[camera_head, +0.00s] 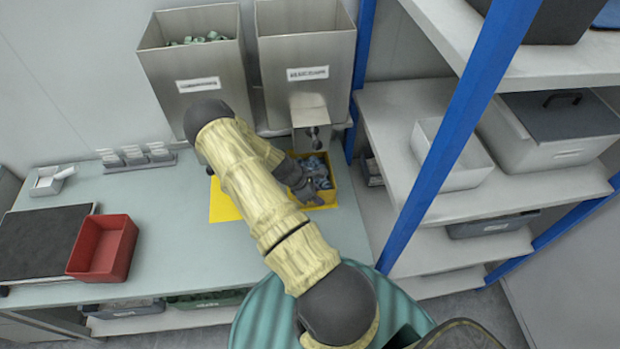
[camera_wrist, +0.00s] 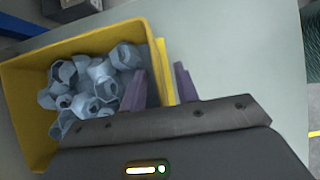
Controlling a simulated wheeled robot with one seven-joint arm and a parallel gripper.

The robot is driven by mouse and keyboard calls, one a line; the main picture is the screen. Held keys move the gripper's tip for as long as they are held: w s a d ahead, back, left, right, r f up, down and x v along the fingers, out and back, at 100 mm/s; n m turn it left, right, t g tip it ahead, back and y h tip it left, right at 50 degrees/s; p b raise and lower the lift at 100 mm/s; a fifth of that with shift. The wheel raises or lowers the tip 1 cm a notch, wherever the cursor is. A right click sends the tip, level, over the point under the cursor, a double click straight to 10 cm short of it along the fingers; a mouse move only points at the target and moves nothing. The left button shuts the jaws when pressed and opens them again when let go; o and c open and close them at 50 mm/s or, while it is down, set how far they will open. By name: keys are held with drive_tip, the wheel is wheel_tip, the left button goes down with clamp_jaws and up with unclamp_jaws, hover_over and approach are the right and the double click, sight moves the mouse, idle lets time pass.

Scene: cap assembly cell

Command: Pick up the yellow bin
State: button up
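The yellow bin (camera_head: 333,190) stands on the pale green worktop below the right metal hopper, holding several blue-grey caps (camera_head: 318,172). In the wrist view the bin (camera_wrist: 28,100) fills the left side, with the caps (camera_wrist: 90,85) heaped inside. My gripper (camera_wrist: 162,75) is open at the bin's right wall. One purple finger is on the inner side over the caps and the other is outside, with the wall between them. Small gaps seem to show beside the wall. In the head view my gripper (camera_head: 304,192) is at the bin's near left edge, partly hiding it.
Two metal hoppers (camera_head: 207,63) (camera_head: 306,50) stand behind, the right one with a chute above the bin. A yellow mat (camera_head: 222,205) lies left of the bin. A blue shelf post (camera_head: 455,130) rises to the right. A red tray (camera_head: 103,248) is far left; the worktop between is clear.

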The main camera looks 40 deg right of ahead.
drive_tip(key=shift+c, duration=0.2)
clamp_jaws()
drive_tip(key=shift+s, duration=0.15)
idle(1.3)
